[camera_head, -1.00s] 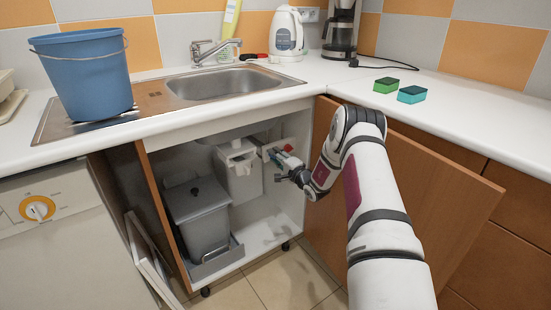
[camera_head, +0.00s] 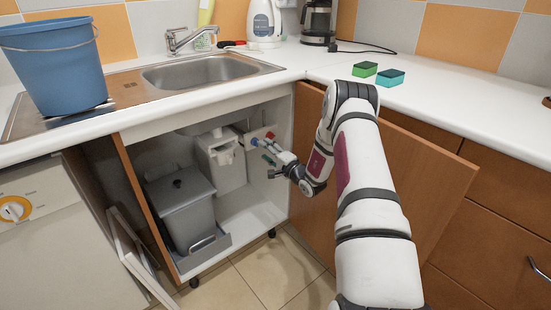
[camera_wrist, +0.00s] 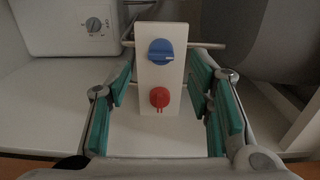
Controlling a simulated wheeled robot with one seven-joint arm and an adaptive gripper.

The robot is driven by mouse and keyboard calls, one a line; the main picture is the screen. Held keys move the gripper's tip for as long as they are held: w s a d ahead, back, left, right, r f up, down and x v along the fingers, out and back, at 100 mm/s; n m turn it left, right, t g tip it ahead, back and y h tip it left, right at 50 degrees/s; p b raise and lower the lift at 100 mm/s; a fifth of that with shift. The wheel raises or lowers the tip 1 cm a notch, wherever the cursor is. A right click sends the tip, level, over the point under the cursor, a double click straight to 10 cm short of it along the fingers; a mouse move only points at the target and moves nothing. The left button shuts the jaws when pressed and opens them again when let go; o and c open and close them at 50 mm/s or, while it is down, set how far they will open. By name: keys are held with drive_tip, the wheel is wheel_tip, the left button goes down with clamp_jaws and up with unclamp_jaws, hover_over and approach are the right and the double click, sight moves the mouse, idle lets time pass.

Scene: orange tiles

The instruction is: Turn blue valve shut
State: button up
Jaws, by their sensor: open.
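The blue valve (camera_wrist: 160,51) is a round knob with a raised horizontal grip and a pale mark near its right end. It sits on the upper part of a white panel (camera_wrist: 146,72), above a red valve (camera_wrist: 159,97). My gripper (camera_wrist: 162,68) is open and empty, with teal pads left and right of the panel in the picture and apart from both knobs. In the head view my gripper (camera_head: 270,160) reaches into the open under-sink cabinet, close to the blue valve (camera_head: 254,142) and red valve (camera_head: 270,135). Exact distance cannot be told.
A white box with a dial (camera_wrist: 75,27) is beside the panel; pipes run out from the panel. A lidded grey bin (camera_head: 183,210) stands on the left of the cabinet. The open wooden door (camera_head: 400,190) is behind and right of my arm.

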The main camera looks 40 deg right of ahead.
drive_tip(key=s, duration=0.6)
drive_tip(key=shift+s, duration=0.15)
drive_tip(key=shift+d, duration=0.1)
